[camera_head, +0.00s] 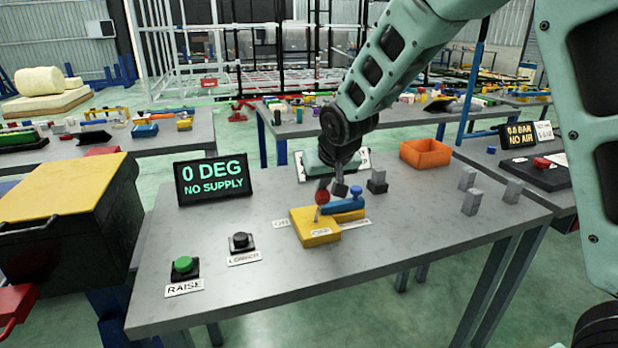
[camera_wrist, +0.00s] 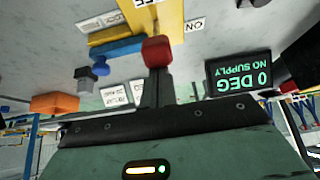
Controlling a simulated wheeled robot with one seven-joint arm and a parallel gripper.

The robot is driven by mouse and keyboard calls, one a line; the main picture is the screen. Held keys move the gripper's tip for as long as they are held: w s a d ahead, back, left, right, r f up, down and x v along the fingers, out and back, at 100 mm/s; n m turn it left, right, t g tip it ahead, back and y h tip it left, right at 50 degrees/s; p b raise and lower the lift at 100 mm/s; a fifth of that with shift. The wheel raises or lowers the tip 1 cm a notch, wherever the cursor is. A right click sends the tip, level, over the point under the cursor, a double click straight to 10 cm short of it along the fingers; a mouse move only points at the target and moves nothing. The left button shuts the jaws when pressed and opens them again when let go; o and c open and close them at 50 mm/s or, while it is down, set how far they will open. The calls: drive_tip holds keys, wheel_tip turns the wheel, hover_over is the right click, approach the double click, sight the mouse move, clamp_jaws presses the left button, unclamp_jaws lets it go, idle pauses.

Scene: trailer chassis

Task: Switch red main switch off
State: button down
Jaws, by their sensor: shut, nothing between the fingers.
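The main switch has a red knob (camera_head: 322,197) on a thin stem above a yellow base (camera_head: 313,235), with a blue part (camera_head: 344,205) beside it. An "OFF" label (camera_head: 322,232) lies at the front of the base and an "ON" label (camera_head: 281,223) at its left. My gripper (camera_head: 339,189) is shut, just behind and right of the knob. In the wrist view, the red knob (camera_wrist: 157,51) shows right at the tips of the shut fingers (camera_wrist: 157,75); I cannot tell whether they touch. The yellow base (camera_wrist: 170,22) is beyond it.
A display (camera_head: 213,179) reads "0 DEG NO SUPPLY". A green RAISE button (camera_head: 183,265) and a black button (camera_head: 240,241) are at the front left. An orange bin (camera_head: 425,153) and several grey blocks (camera_head: 470,202) stand at right. The table's front is clear.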

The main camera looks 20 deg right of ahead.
drive_tip(key=shift+s+f, duration=0.25)
drive_tip(key=shift+s, duration=0.1)
